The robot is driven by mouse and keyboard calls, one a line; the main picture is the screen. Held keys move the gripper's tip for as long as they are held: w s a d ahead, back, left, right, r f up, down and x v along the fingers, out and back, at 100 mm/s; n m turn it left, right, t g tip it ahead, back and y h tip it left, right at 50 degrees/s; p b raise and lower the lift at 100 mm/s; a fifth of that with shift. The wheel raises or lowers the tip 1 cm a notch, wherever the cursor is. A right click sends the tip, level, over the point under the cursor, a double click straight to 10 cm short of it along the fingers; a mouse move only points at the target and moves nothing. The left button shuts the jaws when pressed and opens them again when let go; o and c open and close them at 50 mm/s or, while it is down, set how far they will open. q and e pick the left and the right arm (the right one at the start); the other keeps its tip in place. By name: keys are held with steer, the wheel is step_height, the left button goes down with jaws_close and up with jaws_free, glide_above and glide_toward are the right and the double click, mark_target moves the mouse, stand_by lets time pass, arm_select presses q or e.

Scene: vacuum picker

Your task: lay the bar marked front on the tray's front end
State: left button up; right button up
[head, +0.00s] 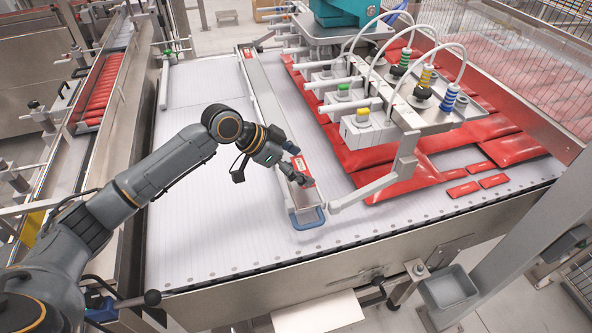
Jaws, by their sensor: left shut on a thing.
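My left gripper (297,173) is shut on a small red bar with a pale label (303,166). Its lettering is too small to read. The gripper and bar are over the near part of the long narrow metal tray (268,108). I cannot tell whether the bar touches the tray. The tray's near end has a blue handle-like piece (308,218). Another small red piece (248,53) is at the tray's far end. My right gripper is not in view.
Large red packs (360,158) lie right of the tray under a vacuum picker head (395,118) with coloured suction cups. Several small red bars (462,189) lie at the right. White belt (200,190) left of the tray is clear. A grey bin (447,288) hangs at the front.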

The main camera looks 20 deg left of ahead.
mark_target(297, 184)
arm_select(q)
steer(key=shift+w+f, duration=0.1)
steer(key=shift+f, duration=0.1)
steer(key=shift+w+a+f, duration=0.1)
steer(key=shift+a+f, duration=0.1)
steer(key=shift+f, duration=0.05)
steer(key=f, duration=0.1)
steer(key=f+p, duration=0.2)
steer(key=shift+w+a+f, duration=0.1)
steer(key=shift+w+a, duration=0.05)
steer(key=shift+a, duration=0.1)
steer(key=shift+f, duration=0.2)
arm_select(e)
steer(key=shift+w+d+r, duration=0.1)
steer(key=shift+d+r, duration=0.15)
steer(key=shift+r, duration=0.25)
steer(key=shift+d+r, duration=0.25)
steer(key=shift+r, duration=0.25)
arm_select(q)
steer(key=shift+d+f, duration=0.1)
steer(key=shift+f, duration=0.15)
steer(key=o, duration=0.9)
